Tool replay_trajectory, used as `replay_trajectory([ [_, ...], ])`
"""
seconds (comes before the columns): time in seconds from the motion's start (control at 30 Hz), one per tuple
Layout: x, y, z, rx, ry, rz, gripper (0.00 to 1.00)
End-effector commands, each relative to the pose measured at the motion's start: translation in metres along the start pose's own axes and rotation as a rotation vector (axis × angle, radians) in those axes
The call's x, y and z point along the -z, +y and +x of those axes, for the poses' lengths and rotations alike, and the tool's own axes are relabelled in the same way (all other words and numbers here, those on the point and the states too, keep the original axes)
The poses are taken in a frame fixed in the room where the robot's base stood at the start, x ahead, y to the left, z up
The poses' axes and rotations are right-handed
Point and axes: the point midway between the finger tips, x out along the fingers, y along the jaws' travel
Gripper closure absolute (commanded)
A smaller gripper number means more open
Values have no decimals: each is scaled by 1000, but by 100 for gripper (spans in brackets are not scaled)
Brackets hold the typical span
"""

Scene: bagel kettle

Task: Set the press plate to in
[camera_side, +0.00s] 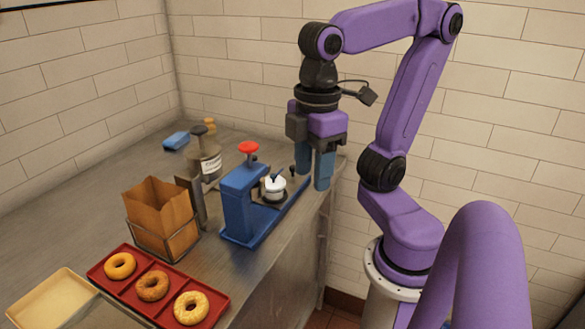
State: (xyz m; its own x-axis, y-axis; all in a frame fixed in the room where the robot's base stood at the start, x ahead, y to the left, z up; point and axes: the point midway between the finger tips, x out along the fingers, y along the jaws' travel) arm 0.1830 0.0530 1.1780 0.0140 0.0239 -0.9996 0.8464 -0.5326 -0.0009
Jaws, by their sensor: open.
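A blue press (240,205) stands near the counter's right edge, with a red knob (248,148) on top and a long blue base running back to the right. A small dark knob or handle (293,171) stands near the far end of the base. Which part is the press plate, and its exact setting, I cannot tell. My gripper (316,181) points down with its blue fingers just right of that far end. It is empty; contact with the press cannot be made out.
A red tray (135,282) with three doughnuts lies at the front left, beside a pale tray (48,297). A brown paper bag (158,210) stands in a wire rack. A labelled jar (205,160) and a blue block (176,140) are behind. A tiled wall closes the back.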

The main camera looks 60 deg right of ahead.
Motion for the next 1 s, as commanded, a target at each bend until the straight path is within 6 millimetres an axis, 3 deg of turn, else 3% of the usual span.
replay_trajectory([
  [0.27, 21, 55, -5, -7, -6, 248, 52],
  [0.57, 19, 145, -8, -14, -13, 585, 52],
  [0.77, -6, 208, -8, -17, -17, 811, 52],
  [1.0, -62, 274, -6, -19, -21, 1079, 52],
])
